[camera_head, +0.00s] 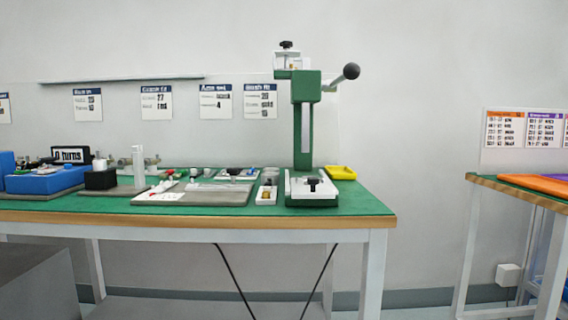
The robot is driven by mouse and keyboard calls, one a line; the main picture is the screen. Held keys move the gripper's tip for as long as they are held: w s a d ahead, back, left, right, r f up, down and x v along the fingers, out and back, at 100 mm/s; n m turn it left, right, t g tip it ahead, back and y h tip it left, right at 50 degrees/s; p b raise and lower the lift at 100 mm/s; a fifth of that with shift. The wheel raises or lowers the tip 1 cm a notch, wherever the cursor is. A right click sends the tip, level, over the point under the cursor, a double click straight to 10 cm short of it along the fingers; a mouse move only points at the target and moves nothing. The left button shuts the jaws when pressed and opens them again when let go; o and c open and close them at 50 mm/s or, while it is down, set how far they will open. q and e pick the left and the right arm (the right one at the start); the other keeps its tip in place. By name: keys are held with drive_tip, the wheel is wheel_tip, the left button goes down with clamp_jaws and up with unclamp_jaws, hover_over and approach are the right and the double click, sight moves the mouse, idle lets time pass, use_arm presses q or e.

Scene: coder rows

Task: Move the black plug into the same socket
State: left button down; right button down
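Neither of my grippers is in view. Several small dark parts lie on the green-topped bench (345,202), too small for me to tell which is the black plug. One black knob-like part (313,184) stands on the white base plate of the green press (304,120). Another small dark part (267,183) sits in a narrow white tray (266,196) just left of the press. A further dark part (233,171) lies on a light plate behind the grey mat (222,194). I cannot make out a socket clearly.
The press has a side lever with a black ball (351,71). A yellow tray (341,173) stands right of it. A blue box (46,180) and a black block (100,179) are at the left. A second table (500,189) stands far right, across a floor gap.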

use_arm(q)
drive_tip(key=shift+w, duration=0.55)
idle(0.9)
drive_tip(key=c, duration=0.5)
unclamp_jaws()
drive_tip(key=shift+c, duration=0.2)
